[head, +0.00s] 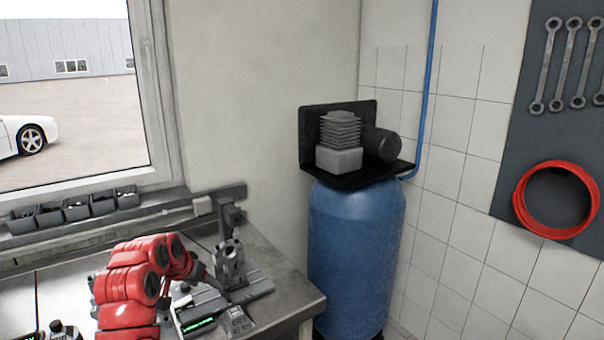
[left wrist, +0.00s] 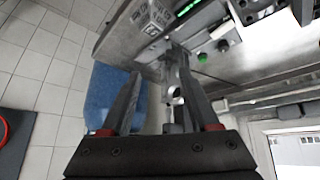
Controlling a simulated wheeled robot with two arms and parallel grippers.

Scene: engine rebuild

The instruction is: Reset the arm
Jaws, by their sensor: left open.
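My left arm comes in from the left over the workbench (head: 285,289), and my left gripper (head: 210,278) points at a grey metal part (head: 229,262) standing upright on the bench. In the left wrist view my left gripper (left wrist: 160,68) has its two dark fingers spread apart. The metal part (left wrist: 174,75) shows in the gap between them, beyond the palm. I cannot tell whether the fingers touch it; nothing is clearly held. My right gripper is in neither view.
A blue tank (head: 355,250) with a compressor (head: 340,145) on top stands right of the bench. Small bins (head: 76,208) line the window sill. A green-lit display (head: 199,327) lies near the bench front. A red hose coil (head: 522,200) and wrenches (head: 570,65) hang on the wall.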

